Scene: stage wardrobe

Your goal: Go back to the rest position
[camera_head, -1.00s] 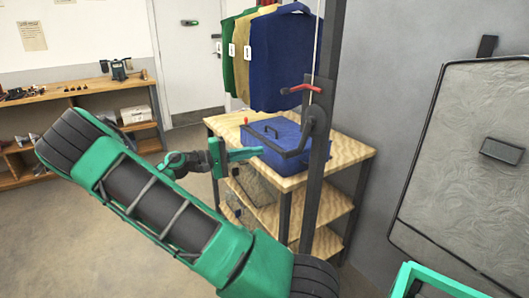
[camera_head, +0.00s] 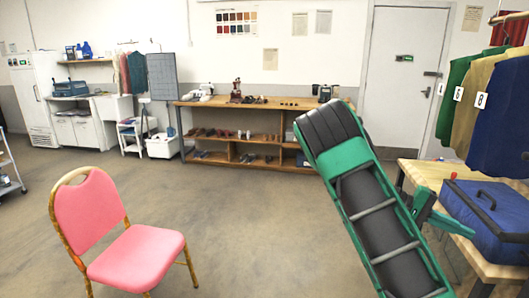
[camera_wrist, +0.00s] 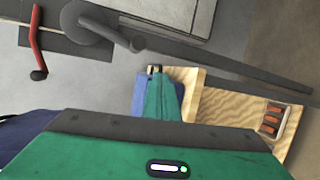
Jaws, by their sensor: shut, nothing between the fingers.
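My gripper (camera_head: 452,222) is partly hidden behind my green arm at the lower right of the head view, beside the blue case. In the wrist view its green fingers (camera_wrist: 156,78) are shut together with nothing between them. The blue case (camera_head: 490,212) with a dark handle lies on a wooden table (camera_head: 425,172) at the right. My fingers appear over or near the table's edge in the wrist view; the exact gap to the case cannot be told.
Coloured garments (camera_head: 490,95) hang above the table. The wrist view shows a red lever (camera_wrist: 36,40) and a dark crank rod (camera_wrist: 225,66) close by. A pink chair (camera_head: 125,240) stands at the left. A shelf bench (camera_head: 235,135) lines the back wall. The middle floor is clear.

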